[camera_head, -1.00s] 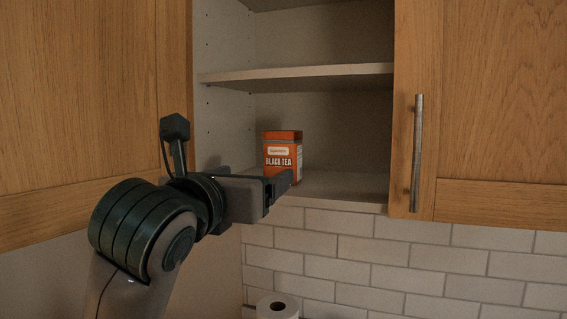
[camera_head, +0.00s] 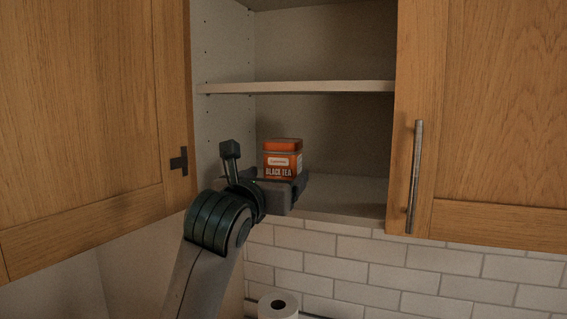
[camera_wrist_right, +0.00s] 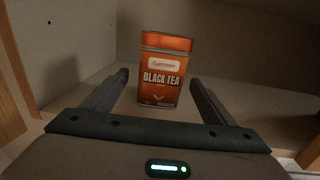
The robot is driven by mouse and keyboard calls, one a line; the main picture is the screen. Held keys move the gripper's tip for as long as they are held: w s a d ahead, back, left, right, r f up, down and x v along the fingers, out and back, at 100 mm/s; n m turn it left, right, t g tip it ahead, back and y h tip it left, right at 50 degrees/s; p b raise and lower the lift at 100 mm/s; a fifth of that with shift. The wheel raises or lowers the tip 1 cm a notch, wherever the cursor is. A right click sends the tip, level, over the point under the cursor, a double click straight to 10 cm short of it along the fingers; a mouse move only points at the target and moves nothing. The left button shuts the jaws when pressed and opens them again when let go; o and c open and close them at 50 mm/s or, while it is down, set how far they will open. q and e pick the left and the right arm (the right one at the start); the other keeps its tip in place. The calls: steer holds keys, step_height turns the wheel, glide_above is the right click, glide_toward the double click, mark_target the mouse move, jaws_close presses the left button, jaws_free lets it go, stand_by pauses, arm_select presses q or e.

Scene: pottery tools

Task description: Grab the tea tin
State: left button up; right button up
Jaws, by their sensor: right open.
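An orange tea tin (camera_head: 282,158) with a "BLACK TEA" label stands upright on the bottom shelf of the open cabinet. It also shows in the right wrist view (camera_wrist_right: 165,70), straight ahead. My right gripper (camera_head: 290,184) is in front of the tin and hides its lower part in the head view. In the right wrist view its two fingers (camera_wrist_right: 160,88) are spread wide, one on each side of the tin's lower part, with gaps between. Whether the fingertips reach past the tin's front face is hard to tell. My left gripper is not in view.
The cabinet's bottom shelf (camera_head: 345,200) is clear right of the tin. A middle shelf (camera_head: 300,87) is above it. Wooden doors flank the opening, left (camera_head: 85,110) and right (camera_head: 480,110). A paper roll (camera_head: 278,306) stands below.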

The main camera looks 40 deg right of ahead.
mark_target(278, 171)
stand_by(0.4)
steer(key=d+p, duration=0.1)
steer(key=w+d+p, duration=0.1)
steer(key=p, duration=0.1)
steer(key=shift+w+d+r, duration=0.2)
steer(key=shift+d+r, duration=0.1)
steer(key=shift+r, duration=0.1)
steer(key=shift+p+x, duration=0.85)
steer(key=shift+x, duration=0.3)
steer(key=shift+f, duration=0.2)
steer(key=c, duration=1.3)
